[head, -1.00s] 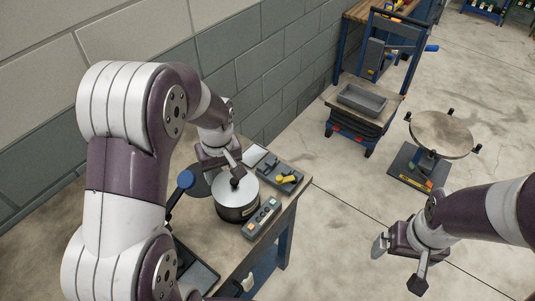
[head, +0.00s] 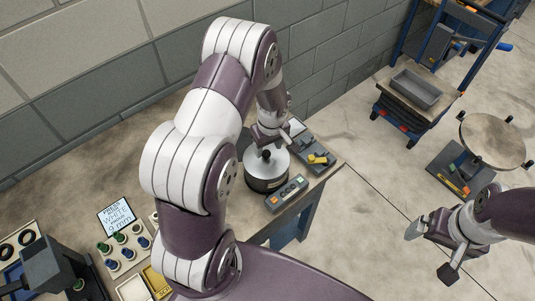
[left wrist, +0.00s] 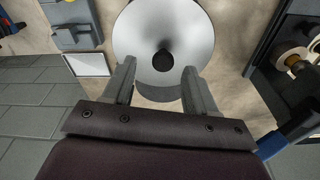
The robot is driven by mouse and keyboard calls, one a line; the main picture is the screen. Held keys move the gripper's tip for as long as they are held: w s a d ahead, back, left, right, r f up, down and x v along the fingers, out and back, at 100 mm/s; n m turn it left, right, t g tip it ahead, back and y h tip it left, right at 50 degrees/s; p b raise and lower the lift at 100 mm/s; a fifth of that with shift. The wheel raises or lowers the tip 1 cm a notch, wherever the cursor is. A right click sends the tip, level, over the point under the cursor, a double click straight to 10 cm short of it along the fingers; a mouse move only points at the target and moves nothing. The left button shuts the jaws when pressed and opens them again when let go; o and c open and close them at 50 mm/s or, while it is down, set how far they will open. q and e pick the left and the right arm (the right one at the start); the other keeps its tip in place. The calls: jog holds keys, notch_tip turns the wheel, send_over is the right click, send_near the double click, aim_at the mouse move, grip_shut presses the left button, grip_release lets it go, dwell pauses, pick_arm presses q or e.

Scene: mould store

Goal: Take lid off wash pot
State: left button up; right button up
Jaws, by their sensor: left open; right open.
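The wash pot (head: 268,184) is a dark round pot with a pale band, standing near the corner of the workbench. Its pale metal lid (head: 277,165) sits on it, with a black knob (head: 266,154) in the middle. My left gripper (head: 264,143) is open just behind and above the knob, partly covering the lid. In the left wrist view the lid (left wrist: 180,25) and knob (left wrist: 163,60) lie between and just beyond my open fingers (left wrist: 159,72), without visible contact. My right gripper (head: 431,251) is open and empty over the floor at the right.
A control box with coloured buttons (head: 286,194) stands close in front of the pot. A grey device with a yellow part (head: 318,158) is to its right. A sign (head: 115,217) and several small bottles stand at lower left. A block wall runs behind the bench.

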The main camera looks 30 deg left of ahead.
aim_at(266, 157)
pick_arm(q)
jog(key=shift+s+a+f, duration=0.1)
jog(key=shift+a+f, duration=0.05)
jog(key=shift+f, duration=0.5)
jog(key=shift+a+f, duration=0.15)
jog(key=shift+f, duration=0.5)
grip_shut()
jog(key=shift+r, duration=0.1)
